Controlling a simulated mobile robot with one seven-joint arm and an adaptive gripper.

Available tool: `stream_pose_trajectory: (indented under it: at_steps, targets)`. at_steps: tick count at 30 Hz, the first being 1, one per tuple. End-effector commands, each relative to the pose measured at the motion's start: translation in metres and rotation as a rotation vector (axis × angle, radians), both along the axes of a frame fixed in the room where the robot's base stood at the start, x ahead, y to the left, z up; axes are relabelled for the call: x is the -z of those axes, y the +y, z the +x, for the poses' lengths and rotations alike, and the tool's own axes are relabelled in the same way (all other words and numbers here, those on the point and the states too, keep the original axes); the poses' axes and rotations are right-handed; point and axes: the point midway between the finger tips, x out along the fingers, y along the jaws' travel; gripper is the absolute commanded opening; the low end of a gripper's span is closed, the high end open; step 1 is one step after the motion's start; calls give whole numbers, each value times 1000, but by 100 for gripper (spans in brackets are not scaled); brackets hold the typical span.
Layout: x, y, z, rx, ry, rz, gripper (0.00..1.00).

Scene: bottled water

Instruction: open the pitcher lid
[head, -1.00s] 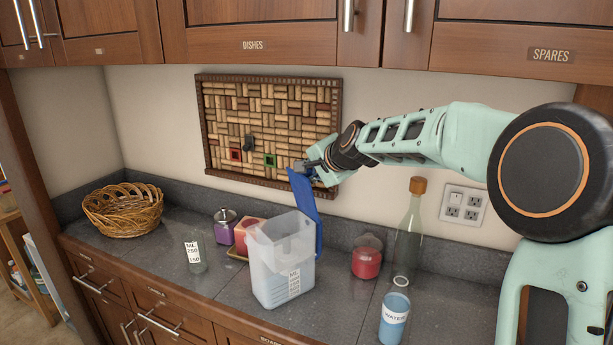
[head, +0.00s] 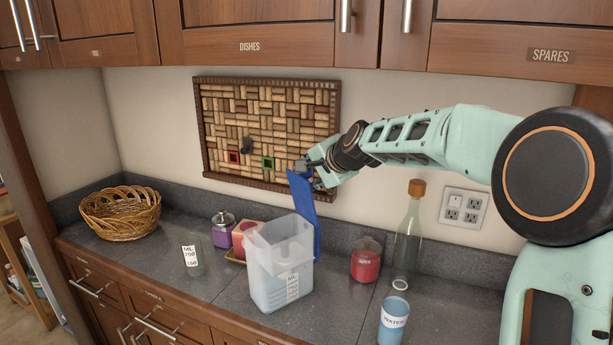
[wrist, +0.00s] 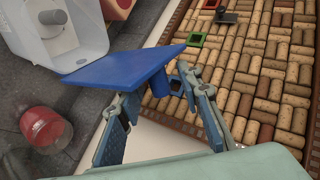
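The translucent pitcher (head: 280,278) stands upright on the counter in the head view, with its top open. Its blue lid (head: 304,212) stands swung up, nearly vertical, at the pitcher's back right side. My gripper (head: 309,173) is at the lid's raised upper end. In the wrist view, the blue lid (wrist: 120,68) lies just beyond the fingertips, and the pitcher (wrist: 62,38) is at upper left. My gripper (wrist: 157,100) has its two fingers spread wide, with a small blue tab of the lid showing between them. Whether a finger touches the lid is unclear.
A red jar (head: 365,262), a corked bottle (head: 408,240) and a water glass (head: 393,322) stand right of the pitcher. A small glass (head: 194,258), a purple jar (head: 223,232) and a wicker basket (head: 120,213) are left. A cork board (head: 265,130) hangs close behind my gripper.

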Motion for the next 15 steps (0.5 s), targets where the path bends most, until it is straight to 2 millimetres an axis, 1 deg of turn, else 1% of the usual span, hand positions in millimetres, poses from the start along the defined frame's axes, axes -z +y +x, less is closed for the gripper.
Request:
stream_pose_trajectory:
  at_steps: [8, 11, 15]
  targets:
    - [-3, -3, -4, 1, 0, 0, 33]
    - [-9, -9, -11, 2, -1, 0, 33]
    - [-21, -20, -26, 4, -1, -1, 33]
